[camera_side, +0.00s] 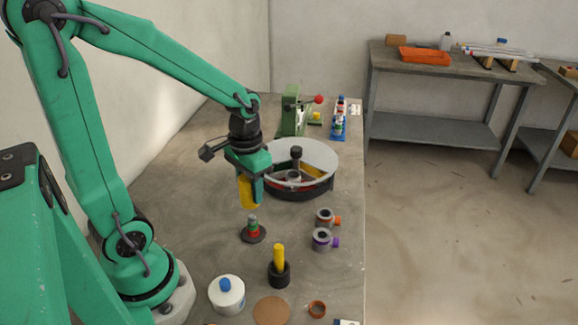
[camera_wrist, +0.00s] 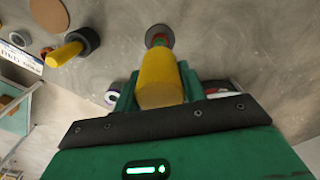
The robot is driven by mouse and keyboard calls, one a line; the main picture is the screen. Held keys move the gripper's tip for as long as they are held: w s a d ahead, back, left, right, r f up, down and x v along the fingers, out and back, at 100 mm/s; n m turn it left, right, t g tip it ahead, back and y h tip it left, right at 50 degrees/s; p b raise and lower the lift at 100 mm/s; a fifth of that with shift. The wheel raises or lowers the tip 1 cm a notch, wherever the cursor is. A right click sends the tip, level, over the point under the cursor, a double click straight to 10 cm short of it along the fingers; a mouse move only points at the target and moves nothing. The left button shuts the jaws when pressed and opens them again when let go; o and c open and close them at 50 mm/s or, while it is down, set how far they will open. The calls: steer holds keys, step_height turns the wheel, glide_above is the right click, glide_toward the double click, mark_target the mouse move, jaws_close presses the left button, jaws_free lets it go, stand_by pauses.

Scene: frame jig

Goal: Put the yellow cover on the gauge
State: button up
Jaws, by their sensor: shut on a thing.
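The yellow cover (camera_side: 246,193) is held upright between the fingers of my gripper (camera_side: 251,183), which is shut on it. In the wrist view the cover (camera_wrist: 160,78) sits between the two green fingers. What seems to be the gauge (camera_side: 252,228), a short green and red post on a round dark base, stands on the bench. The cover hangs above the gauge, apart from it in the side view. In the wrist view the gauge (camera_wrist: 159,36) shows just beyond the cover's end, partly hidden by it.
A yellow rod (camera_side: 279,257) stands in a black holder close to the gauge. Two grey rings with orange (camera_side: 325,217) and purple (camera_side: 322,239) knobs lie to the right. A round divided tray (camera_side: 305,156) stands behind. A white jar (camera_side: 227,295) is at the front.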

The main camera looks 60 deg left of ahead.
mark_target(252, 215)
steer(key=shift+f, duration=1.5)
steer(key=shift+f, duration=3.5)
steer(key=o, duration=1.2)
steer(key=shift+r, duration=0.2)
steer(key=shift+r, duration=0.55)
steer(key=shift+r, duration=0.1)
steer(key=shift+r, duration=3.45)
